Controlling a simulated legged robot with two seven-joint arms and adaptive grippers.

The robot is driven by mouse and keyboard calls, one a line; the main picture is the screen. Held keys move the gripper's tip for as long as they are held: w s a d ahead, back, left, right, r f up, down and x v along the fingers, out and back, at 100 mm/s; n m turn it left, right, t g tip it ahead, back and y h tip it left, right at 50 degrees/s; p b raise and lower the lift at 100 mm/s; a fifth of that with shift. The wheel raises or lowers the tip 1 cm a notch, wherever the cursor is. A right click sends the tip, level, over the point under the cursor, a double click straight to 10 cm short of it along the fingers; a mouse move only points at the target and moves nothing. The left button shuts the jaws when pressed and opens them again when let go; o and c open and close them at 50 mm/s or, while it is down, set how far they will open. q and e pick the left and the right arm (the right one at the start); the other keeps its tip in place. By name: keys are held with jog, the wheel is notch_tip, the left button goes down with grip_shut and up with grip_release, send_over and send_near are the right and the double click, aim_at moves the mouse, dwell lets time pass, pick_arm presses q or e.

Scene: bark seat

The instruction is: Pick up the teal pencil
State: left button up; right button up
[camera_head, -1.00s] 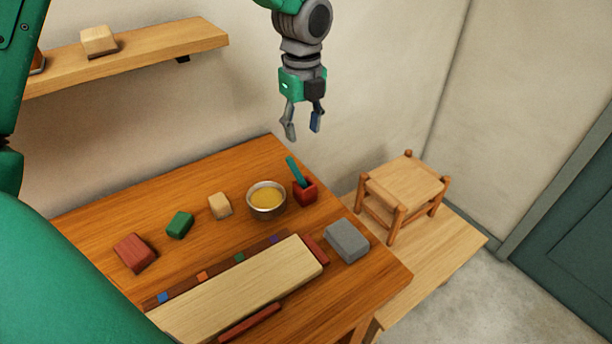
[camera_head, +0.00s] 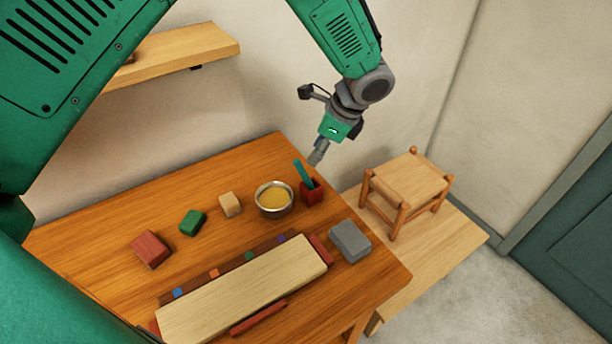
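The teal pencil (camera_head: 303,173) stands tilted in a small red cup (camera_head: 311,193) near the back right of the wooden table. Its upper part sticks out, and its lower end is hidden inside the cup. My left gripper (camera_head: 317,157) points down just above and slightly right of the pencil's top in the picture. Its fingers overlap in this side-on view, so I cannot tell how far apart they are, or whether they touch the pencil. My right gripper is out of view.
A metal bowl with yellow contents (camera_head: 274,200) stands close left of the cup. A grey block (camera_head: 349,241) lies in front of it. A pale board (camera_head: 245,290) fills the table's front. A small stool (camera_head: 407,180) stands on a bench at right.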

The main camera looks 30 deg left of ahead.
aim_at(302, 170)
pick_arm(q)
jog(key=x, duration=0.2)
jog(key=shift+a+f, duration=0.25)
jog(key=shift+f, duration=0.05)
jog(key=shift+a+f, duration=0.35)
jog(key=shift+f, duration=0.1)
jog(key=p+x, duration=0.1)
jog(key=x, duration=0.2)
jog(key=shift+s+f+p, duration=0.1)
jog(key=shift+f+p, duration=0.1)
jog(key=shift+p, duration=0.1)
jog(key=shift+a+f, duration=0.25)
jog(key=shift+f, duration=0.3)
jog(key=c, duration=0.9)
